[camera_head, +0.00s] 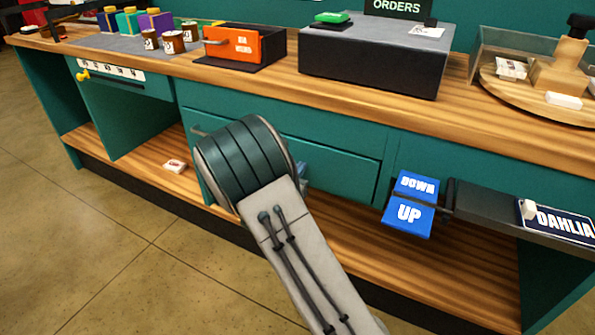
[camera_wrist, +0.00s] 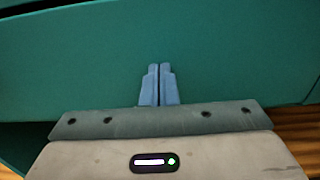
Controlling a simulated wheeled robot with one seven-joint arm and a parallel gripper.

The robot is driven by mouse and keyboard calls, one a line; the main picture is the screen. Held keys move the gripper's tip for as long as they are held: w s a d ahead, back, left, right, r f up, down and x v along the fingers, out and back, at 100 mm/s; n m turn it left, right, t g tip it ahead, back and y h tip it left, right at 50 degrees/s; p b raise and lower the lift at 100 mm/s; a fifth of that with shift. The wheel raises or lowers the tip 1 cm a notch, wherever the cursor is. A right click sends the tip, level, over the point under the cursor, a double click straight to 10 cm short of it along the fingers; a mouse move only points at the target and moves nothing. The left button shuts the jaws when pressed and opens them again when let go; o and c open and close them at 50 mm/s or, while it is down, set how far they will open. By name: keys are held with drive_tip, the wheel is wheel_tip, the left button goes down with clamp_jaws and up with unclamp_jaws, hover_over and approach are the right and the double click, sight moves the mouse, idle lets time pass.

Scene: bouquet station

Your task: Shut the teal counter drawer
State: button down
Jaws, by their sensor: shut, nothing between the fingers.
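The teal counter drawer (camera_head: 340,170) is under the counter top in the head view, its left part hidden behind my arm. A bar handle (camera_head: 199,131) shows at its left. I cannot tell for sure how far it stands out. In the wrist view a broad teal panel (camera_wrist: 230,55) fills most of the picture. My gripper (camera_wrist: 159,68) is shut and empty, its blue fingers pointing at this panel. I cannot tell whether the tips touch it. In the head view my arm hides nearly all of the gripper.
The wooden counter (camera_head: 465,110) holds an orange-fronted box (camera_head: 232,45), a grey box (camera_head: 370,65) and several cups. Blue DOWN and UP plates (camera_head: 408,214) stick out right of the drawer, near a DAHLIA sign (camera_head: 560,222). A small box (camera_head: 175,166) lies on the lower shelf.

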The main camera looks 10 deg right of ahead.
drive_tip(key=shift+w+d+r, duration=0.2)
drive_tip(key=shift+d+r, duration=0.05)
drive_tip(key=shift+d, duration=0.05)
drive_tip(key=shift+a, duration=0.1)
drive_tip(key=shift+s, duration=0.1)
drive_tip(key=p+v, duration=0.2)
drive_tip(key=v, duration=1.2)
drive_tip(key=s+d+r+m+g+p, duration=1.1)
drive_tip(key=s+d+r+m+g, duration=0.15)
drive_tip(key=d+r+m, duration=0.3)
drive_tip(key=s+a+r+m+y+p, duration=0.4)
drive_tip(key=s+r+m+y+p, duration=0.6)
drive_tip(key=r+m, duration=0.3)
wheel_tip(320, 180, up, 3)
drive_tip(key=shift+s+r+t+y+p, duration=0.15)
drive_tip(key=shift+s+t+y+p, duration=0.2)
drive_tip(key=shift+s+p, duration=0.45)
